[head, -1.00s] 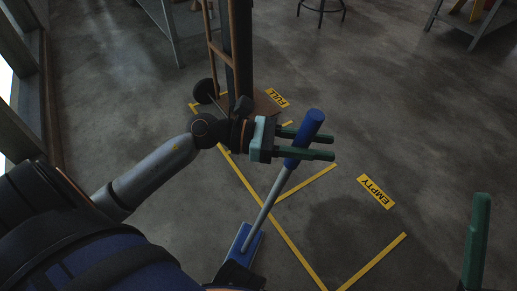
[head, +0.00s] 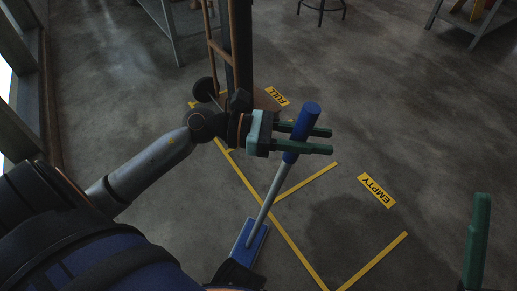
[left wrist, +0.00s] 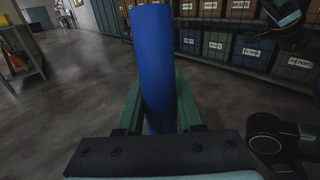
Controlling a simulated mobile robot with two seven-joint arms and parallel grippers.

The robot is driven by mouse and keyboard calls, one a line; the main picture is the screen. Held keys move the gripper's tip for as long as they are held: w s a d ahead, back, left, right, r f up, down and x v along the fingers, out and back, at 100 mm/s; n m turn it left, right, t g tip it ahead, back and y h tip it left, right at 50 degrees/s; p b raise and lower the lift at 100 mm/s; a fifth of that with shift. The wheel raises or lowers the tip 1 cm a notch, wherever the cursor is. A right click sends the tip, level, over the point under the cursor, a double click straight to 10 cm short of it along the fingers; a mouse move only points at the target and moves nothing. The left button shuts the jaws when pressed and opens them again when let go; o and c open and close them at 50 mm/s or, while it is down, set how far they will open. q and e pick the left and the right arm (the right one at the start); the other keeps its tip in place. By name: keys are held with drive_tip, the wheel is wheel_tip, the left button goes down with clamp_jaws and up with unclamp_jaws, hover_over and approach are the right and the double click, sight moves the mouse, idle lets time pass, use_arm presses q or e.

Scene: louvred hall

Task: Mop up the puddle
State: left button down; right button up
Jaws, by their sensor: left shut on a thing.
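My left gripper (head: 325,141) is shut on the blue grip of the mop (head: 304,122), whose grip also fills the middle of the left wrist view (left wrist: 155,65). The mop is tilted, its grey shaft running down-left to a flat blue head (head: 250,240). The head's lower end is hidden by my own body, and I cannot tell if it touches the floor. A darker, wet-looking patch, apparently the puddle (head: 340,215), lies right of the mop head, inside the yellow lines. One green finger of my right gripper (head: 477,242) shows at the lower right, empty as far as seen.
Yellow floor tape (head: 365,275) marks bays with an EMPTY label (head: 377,190) and a FULL label (head: 276,97). An upright hand truck (head: 231,60) stands just beyond the left gripper. A stool (head: 321,8) and benches stand at the back. The floor at right is clear.

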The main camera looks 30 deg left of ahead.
use_arm(q)
drive_tip(key=v, duration=1.8)
drive_tip(key=shift+a+f, duration=0.4)
drive_tip(key=shift+f, duration=0.25)
drive_tip(key=shift+w+d+b, duration=0.1)
drive_tip(key=shift+w+b, duration=0.1)
drive_tip(key=shift+b, duration=0.1)
